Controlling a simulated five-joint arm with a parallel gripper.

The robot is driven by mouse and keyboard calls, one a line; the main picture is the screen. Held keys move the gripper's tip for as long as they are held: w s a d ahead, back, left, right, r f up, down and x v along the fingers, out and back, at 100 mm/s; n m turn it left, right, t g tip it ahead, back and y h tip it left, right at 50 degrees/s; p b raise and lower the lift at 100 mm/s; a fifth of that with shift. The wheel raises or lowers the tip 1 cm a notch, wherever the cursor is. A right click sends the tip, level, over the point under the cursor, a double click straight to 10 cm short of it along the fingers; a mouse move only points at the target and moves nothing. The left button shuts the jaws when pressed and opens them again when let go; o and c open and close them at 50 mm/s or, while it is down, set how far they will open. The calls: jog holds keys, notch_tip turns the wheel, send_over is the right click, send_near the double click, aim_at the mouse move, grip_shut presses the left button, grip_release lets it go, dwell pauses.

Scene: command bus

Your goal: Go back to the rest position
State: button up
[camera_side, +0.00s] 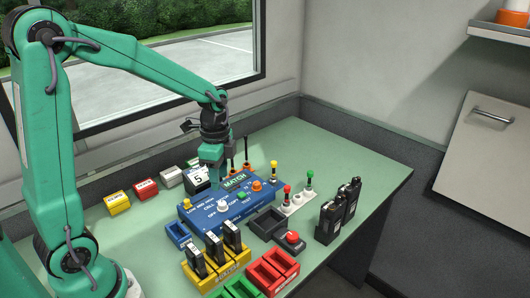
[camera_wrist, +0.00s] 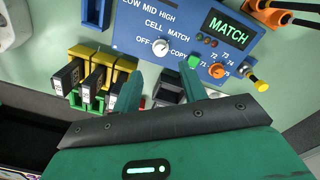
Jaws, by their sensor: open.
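My gripper (camera_side: 212,158) hangs over the back of the blue panel (camera_side: 211,218) in the side view. In the wrist view its two green fingers (camera_wrist: 160,82) stand apart with nothing held between them. The blue panel (camera_wrist: 190,20) there has a lit green MATCH display (camera_wrist: 229,30), a white knob (camera_wrist: 160,46), a green button (camera_wrist: 195,62) and an orange knob (camera_wrist: 217,71). The white knob's pointer is too small to read surely. From the side, the gripper hides part of the panel's back edge and its fingertips are hard to make out.
A yellow rack (camera_side: 207,281) with black modules, a red tray (camera_side: 286,265), a dark tray (camera_side: 257,222) and a red button (camera_side: 293,237) stand in front. Black modules (camera_side: 331,220) stand upright at right. Small coloured blocks (camera_side: 118,203) line the window side. The table's right end is clear.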

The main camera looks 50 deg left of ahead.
jog(key=s+d+r+n+t, duration=0.2)
jog(key=s+r+n+t, duration=0.1)
jog(key=s+r+n, duration=0.2)
jog(key=s+d+r+n+t, duration=0.2)
jog(key=s+r+n, duration=0.4)
jog(key=s, duration=0.2)
jog(key=shift+s+d+r+t, duration=0.15)
jog(key=shift+s+d+t, duration=0.2)
jog(key=shift+d+t, duration=0.05)
dwell(0.9)
